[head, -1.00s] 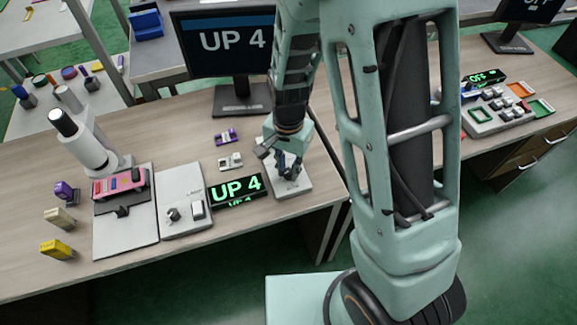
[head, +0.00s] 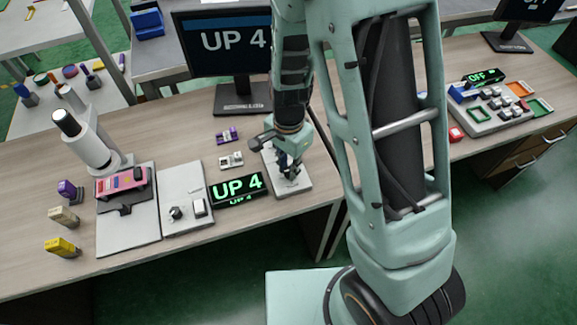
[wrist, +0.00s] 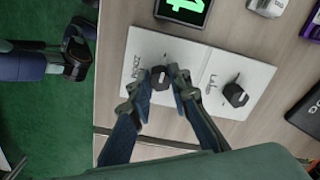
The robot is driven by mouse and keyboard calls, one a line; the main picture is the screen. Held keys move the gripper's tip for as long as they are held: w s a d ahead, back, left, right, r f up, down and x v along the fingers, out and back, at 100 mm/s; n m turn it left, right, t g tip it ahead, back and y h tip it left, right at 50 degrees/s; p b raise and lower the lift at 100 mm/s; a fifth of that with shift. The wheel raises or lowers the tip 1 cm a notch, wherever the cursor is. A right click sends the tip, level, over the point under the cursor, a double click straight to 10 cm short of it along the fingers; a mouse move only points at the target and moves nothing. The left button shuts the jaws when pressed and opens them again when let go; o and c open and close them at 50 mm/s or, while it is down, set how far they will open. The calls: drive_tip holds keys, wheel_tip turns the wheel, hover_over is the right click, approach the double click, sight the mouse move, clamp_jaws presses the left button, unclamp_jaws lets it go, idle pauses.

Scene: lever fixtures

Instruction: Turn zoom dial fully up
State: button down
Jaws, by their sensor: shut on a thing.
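The zoom dial (wrist: 159,80) is a dark knob on a pale plate (wrist: 205,55) with "ZOOM" lettering beside it in the wrist view. My gripper (wrist: 161,76) has a fingertip on each side of the dial and is shut on it. A second dark knob (wrist: 236,94) sits on the same plate to the right, clear of my fingers. In the head view my gripper (head: 286,168) is low over the plate (head: 301,186), and its fingers hide most of the dial. A small display (head: 237,188) beside the plate reads "UP 4" in green.
A monitor (head: 240,50) behind also reads "UP 4". A grey panel (head: 185,222) with a knob and a switch lies left of the small display. A white microscope-like device (head: 90,140) stands further left. Two small blocks lie behind the display.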

drive_tip(key=c, duration=1.8)
unclamp_jaws()
wheel_tip(320, 180, up, 12)
